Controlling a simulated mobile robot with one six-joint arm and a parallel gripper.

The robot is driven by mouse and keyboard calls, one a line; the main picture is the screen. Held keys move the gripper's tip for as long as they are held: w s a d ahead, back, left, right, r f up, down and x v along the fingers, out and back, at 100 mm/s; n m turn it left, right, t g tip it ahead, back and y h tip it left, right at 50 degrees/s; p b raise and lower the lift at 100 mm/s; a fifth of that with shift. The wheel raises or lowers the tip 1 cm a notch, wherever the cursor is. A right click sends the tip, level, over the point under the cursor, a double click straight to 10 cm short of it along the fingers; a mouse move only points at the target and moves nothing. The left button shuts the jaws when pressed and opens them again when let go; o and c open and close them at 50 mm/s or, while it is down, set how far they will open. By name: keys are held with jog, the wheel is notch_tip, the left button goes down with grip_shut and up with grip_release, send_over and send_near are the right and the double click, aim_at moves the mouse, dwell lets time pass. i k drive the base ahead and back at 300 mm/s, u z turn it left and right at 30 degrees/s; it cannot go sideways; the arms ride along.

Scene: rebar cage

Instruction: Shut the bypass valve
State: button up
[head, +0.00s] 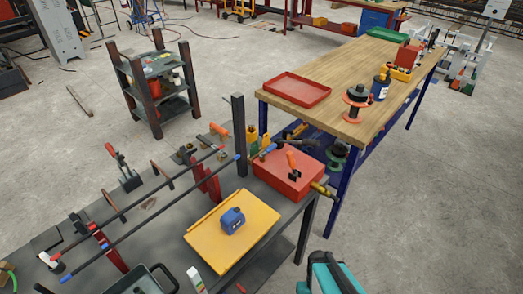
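A red box-shaped unit (283,182) sits at the right end of the dark workbench. A lever with an orange grip (291,160) stands on its top, tilted slightly. A second lever with a blue grip (267,151) is at its back left edge, by dark pipe fittings (297,142). A brass fitting (322,190) sticks out at its right side. No label shows which lever belongs to the bypass valve. A teal and black part at the bottom edge appears to be my gripper (329,275). It is apart from the red unit, and its fingers cannot be made out.
A yellow board (232,229) with a blue tape measure (232,219) lies left of the red unit. Long rebars (150,212) run across the bench on red supports. A dark post (238,135) rises behind. A wooden table (345,75) stands close behind; floor at right (440,200) is clear.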

aim_at(273, 146)
jog(key=z, duration=0.55)
jog(key=k, duration=1.15)
jog(key=u, duration=0.65)
jog(key=i, duration=1)
jog(key=u, duration=0.05)
